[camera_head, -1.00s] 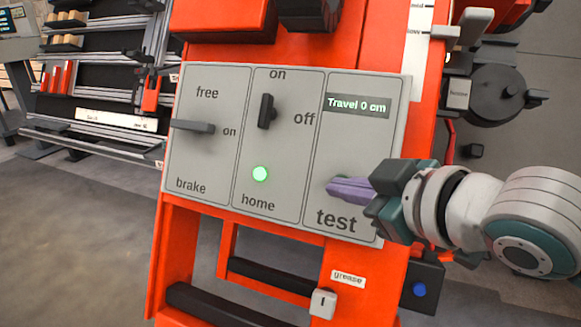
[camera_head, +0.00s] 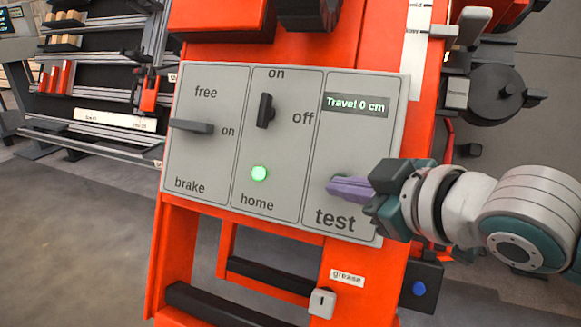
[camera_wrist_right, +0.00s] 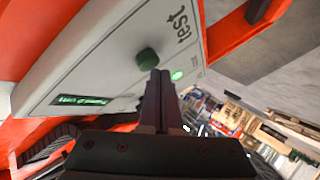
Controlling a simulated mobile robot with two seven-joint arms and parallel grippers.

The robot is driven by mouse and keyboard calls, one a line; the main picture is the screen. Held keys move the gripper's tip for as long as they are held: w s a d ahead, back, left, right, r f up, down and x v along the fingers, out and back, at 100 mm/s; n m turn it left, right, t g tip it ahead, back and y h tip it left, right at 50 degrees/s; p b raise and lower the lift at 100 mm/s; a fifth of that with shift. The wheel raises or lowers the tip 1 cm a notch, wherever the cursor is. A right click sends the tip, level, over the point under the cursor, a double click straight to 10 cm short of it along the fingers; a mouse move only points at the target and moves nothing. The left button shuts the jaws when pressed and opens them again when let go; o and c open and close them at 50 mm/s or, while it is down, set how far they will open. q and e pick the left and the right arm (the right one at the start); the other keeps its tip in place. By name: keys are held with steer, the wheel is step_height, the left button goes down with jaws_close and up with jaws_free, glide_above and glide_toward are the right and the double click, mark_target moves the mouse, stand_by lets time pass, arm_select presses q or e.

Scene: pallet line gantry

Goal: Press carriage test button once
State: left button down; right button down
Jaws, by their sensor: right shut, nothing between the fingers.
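The test button (camera_wrist_right: 148,59) is a round dark green knob on the grey control panel (camera_head: 278,215), near the word "test". My right gripper (camera_head: 332,187) is shut and empty, its purple fingers pointing left across the panel above "test". In the head view the button does not show, and the fingers cover that spot. In the right wrist view the fingertips (camera_wrist_right: 159,73) overlap the edge of the button; I cannot tell whether they touch it. The display (camera_head: 356,104) reads "Travel 0 cm". My left gripper is not in view.
The panel also holds a brake lever (camera_head: 192,127), a black on/off switch (camera_head: 265,110) and a lit green home lamp (camera_head: 259,173). An orange frame (camera_head: 180,250) surrounds it. A grease switch (camera_head: 322,302) sits below. A rack (camera_head: 100,90) stands at the back left.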

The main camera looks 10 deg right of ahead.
steer(key=shift+w+d+f, duration=0.15)
steer(key=shift+w+f, duration=0.05)
steer(key=shift+w, duration=0.05)
stand_by(0.3)
steer(key=shift+w+d+f, duration=0.1)
stand_by(0.3)
steer(key=shift+s+a+r+p, duration=0.5)
steer(key=shift+s+p, duration=0.15)
steer(key=shift+p, duration=0.2)
